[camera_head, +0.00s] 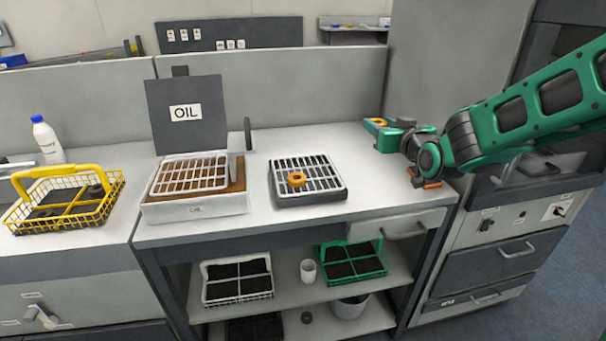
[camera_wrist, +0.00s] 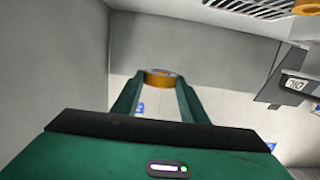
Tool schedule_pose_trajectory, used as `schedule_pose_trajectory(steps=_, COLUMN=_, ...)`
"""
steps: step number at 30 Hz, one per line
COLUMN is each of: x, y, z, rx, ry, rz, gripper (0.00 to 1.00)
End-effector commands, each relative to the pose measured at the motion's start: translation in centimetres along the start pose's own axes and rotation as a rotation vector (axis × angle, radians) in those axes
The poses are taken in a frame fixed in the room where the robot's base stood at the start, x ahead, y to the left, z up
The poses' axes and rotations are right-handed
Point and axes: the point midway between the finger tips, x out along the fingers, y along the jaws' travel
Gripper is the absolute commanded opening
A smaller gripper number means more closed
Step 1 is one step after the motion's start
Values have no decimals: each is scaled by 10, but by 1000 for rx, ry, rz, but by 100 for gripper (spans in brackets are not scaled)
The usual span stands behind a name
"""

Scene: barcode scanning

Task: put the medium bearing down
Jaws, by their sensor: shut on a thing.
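My gripper (camera_head: 377,124) is shut on an orange ring-shaped bearing (camera_head: 379,121), held at its fingertips toward the back right of the bench. In the wrist view the held bearing (camera_wrist: 160,76) sits between the two green fingers (camera_wrist: 158,92). A second orange bearing (camera_head: 297,179) lies on the dark-framed grate (camera_head: 310,196), left of and nearer than my gripper. Which bearing is the medium one, I cannot tell for sure.
Left of the grate stands an open white oil box (camera_head: 195,211) with its dark lid (camera_head: 187,112) raised. A yellow basket (camera_head: 66,209) and a white bottle (camera_head: 46,140) are further left. Green (camera_head: 352,264) and white (camera_head: 237,282) baskets stand on the shelf below. The benchtop right of the grate is clear.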

Motion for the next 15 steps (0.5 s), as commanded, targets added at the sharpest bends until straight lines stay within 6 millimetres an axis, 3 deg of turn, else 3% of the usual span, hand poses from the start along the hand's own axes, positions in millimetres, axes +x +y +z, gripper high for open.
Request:
schedule_pose_trajectory(steps=5, x=10, y=-37, z=6, rx=-2, ry=-8, rz=-35, gripper=10)
schedule_pose_trajectory(steps=15, x=22, y=-165, z=26, rx=-17, ry=-15, rz=-136, gripper=10)
